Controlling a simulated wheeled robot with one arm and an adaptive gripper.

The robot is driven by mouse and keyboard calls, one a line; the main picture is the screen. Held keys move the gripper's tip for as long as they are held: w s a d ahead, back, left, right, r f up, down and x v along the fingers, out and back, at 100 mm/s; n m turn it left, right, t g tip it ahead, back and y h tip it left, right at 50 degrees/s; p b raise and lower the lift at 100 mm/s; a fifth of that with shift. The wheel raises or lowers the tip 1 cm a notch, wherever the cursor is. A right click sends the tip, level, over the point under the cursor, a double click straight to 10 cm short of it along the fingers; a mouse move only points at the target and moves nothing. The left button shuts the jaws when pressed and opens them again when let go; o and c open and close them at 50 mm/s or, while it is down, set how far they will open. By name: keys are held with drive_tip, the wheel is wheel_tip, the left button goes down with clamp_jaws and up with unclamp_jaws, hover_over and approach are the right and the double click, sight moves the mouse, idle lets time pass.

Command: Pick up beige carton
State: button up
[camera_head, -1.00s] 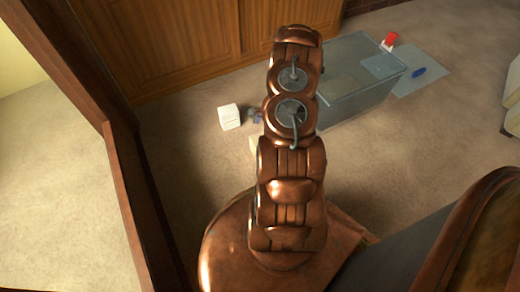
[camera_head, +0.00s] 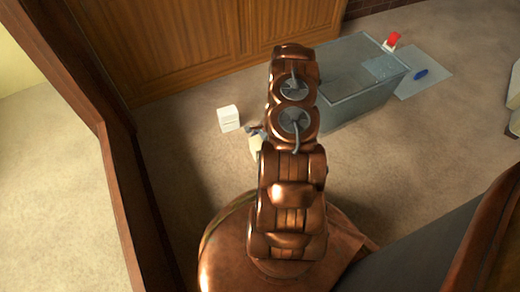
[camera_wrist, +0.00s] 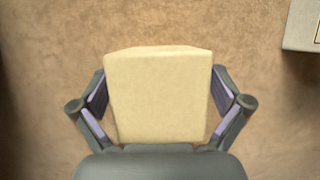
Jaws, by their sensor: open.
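The beige carton (camera_wrist: 158,92) fills the middle of the wrist view, a pale box with rounded edges on the carpet. My gripper (camera_wrist: 160,108) is open, with one finger on each side of the carton. The right finger stands a little apart from the carton; I cannot tell whether the left one touches. In the head view a pale bit of the carton (camera_head: 256,147) shows at the left of my arm, and my arm hides the rest. A dark part of my gripper (camera_head: 254,131) shows beside it.
A white box (camera_head: 228,118) stands on the carpet to the left; a box corner (camera_wrist: 303,27) shows at upper right in the wrist view. A glassy bin (camera_head: 345,100) stands right of my arm. Behind it lie a pale sheet (camera_head: 428,82), a blue item (camera_head: 420,74) and a red-and-white item (camera_head: 391,41). Wooden cabinets (camera_head: 185,50) line the back.

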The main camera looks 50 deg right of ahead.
drive_tip(key=c, duration=1.3)
drive_tip(key=shift+r, duration=0.1)
